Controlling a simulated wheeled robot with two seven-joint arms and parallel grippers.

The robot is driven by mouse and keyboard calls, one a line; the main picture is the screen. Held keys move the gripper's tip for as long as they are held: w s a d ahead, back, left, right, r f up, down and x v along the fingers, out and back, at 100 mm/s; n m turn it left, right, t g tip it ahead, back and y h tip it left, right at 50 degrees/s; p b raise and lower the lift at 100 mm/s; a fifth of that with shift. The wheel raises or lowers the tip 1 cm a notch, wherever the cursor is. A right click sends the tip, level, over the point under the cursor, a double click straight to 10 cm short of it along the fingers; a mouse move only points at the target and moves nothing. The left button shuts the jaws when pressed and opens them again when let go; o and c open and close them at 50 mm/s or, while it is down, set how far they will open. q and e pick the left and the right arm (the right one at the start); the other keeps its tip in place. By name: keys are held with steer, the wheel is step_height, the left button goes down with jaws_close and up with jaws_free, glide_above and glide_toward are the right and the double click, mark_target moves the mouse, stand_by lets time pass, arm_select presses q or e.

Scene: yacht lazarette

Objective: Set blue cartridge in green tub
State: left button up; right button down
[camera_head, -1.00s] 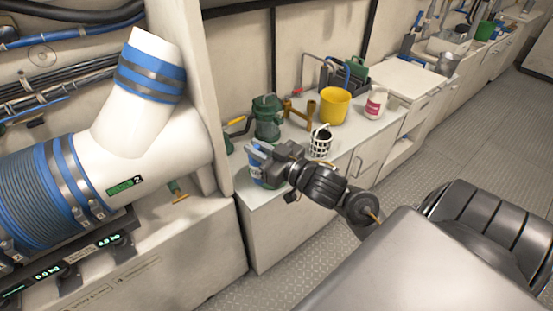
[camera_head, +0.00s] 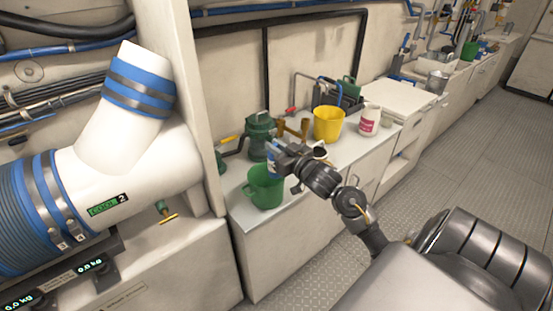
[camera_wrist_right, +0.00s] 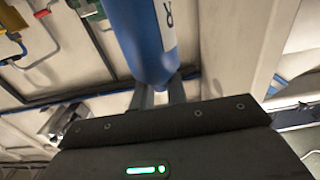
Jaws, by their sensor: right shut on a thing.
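The green tub (camera_head: 264,190) stands on the near end of the white counter in the head view, its open top showing. My right gripper (camera_head: 277,158) is just behind and to the right of the tub's rim in the picture. It is shut on the blue cartridge (camera_head: 271,168), of which only a small blue part shows there. In the right wrist view the cartridge (camera_wrist_right: 140,35) is large, blue with a pale label, and sits between the fingers. From the head view I cannot tell its exact height over the tub. My left gripper is out of view.
A yellow bucket (camera_head: 328,123) and a white bottle with a red label (camera_head: 369,120) stand farther along the counter (camera_head: 240,214). A large white and blue pipe (camera_head: 140,165) and a wall panel bound the left side.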

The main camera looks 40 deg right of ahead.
steer(key=shift+w+d+f, duration=0.35)
steer(key=shift+d+f, duration=0.05)
steer(key=shift+f, duration=0.25)
steer(key=shift+w+d+f, duration=0.35)
steer(key=shift+d+f, duration=0.05)
steer(key=shift+f, duration=0.2)
step_height(320, 180, down, 3)
steer(key=shift+w+d+f, duration=0.1)
steer(key=shift+f, duration=0.1)
steer(key=c, duration=1.4)
jaws_free()
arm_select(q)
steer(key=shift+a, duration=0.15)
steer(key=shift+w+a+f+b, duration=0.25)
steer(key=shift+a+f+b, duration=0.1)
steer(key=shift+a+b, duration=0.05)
arm_select(e)
steer(key=s, duration=1.2)
